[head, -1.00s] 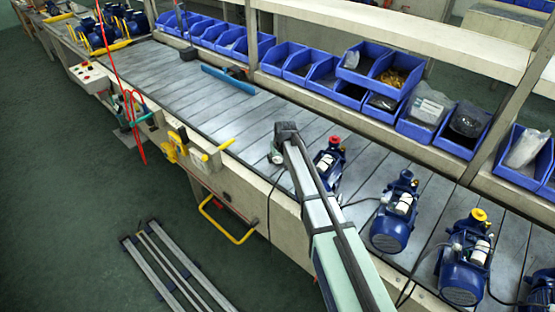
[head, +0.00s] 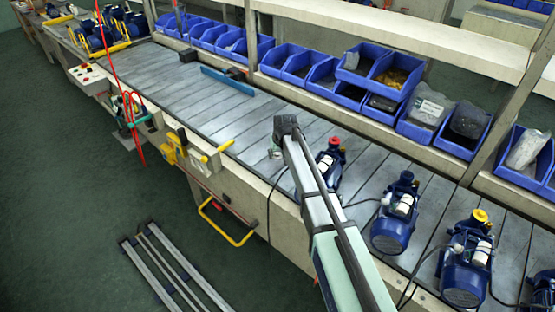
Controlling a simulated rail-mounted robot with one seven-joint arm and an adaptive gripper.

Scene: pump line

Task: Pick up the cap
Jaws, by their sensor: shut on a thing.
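My gripper (head: 275,153) shows small at the end of my arm, over the near part of the slatted bench, left of the nearest pump. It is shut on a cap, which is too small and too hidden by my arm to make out. The pump beside my arm (head: 329,167) has a red cap (head: 334,141) on top. A second blue pump (head: 391,228) has a blue top (head: 406,176). A third pump (head: 466,264) has a yellow cap (head: 480,215).
Blue bins (head: 433,133) line the back of the bench under a pale shelf. A blue bar (head: 228,80) lies farther along the slats (head: 200,98), which are mostly clear there. A yellow handle (head: 217,146) and a hanging red cord stand at the front edge.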

